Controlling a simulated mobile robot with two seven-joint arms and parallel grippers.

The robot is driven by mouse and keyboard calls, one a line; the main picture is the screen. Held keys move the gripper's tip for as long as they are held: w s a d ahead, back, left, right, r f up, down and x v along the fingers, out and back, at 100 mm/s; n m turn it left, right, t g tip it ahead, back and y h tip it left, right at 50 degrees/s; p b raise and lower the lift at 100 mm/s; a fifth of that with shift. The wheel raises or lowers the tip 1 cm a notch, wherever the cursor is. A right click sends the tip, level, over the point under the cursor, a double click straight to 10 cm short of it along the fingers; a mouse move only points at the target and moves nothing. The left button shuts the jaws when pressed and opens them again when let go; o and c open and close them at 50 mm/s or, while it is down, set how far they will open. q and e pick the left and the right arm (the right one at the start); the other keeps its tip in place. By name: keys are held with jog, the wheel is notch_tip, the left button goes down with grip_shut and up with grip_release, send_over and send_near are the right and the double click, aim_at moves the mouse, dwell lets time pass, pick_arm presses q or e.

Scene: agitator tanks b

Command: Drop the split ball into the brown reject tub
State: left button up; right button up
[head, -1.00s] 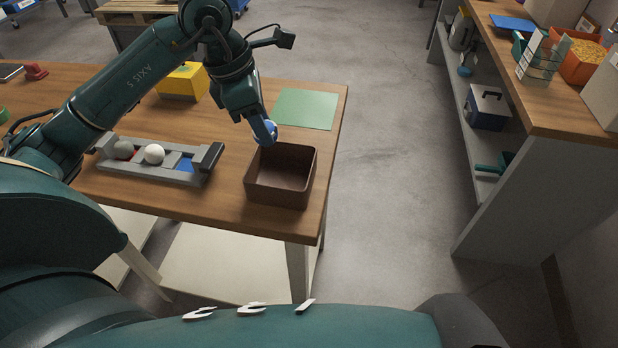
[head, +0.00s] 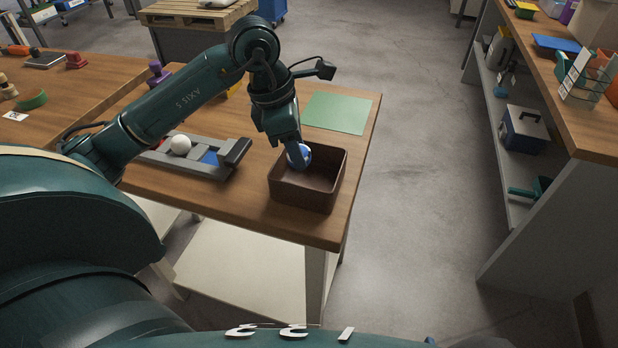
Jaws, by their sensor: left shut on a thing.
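The brown reject tub (head: 302,195) stands on the wooden table near its right front edge. My left gripper (head: 293,150) points down at the tub's back left part and is shut on a blue-and-white ball (head: 305,156). The ball is at about the height of the tub's rim, over its opening. The gripper hides part of the ball, and I cannot make out a split. My right gripper is not in view.
A grey rack (head: 200,165) with a white ball (head: 180,145) stands left of the tub. A green mat (head: 337,113) lies behind the tub. A shelf bench (head: 590,140) is at the right, with open floor between.

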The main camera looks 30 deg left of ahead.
pick_arm(q)
jog(key=o, duration=1.1)
jog(key=shift+c, duration=0.2)
jog(key=v, duration=1.3)
jog(key=shift+p, duration=0.4)
jog(key=shift+s+a, duration=0.1)
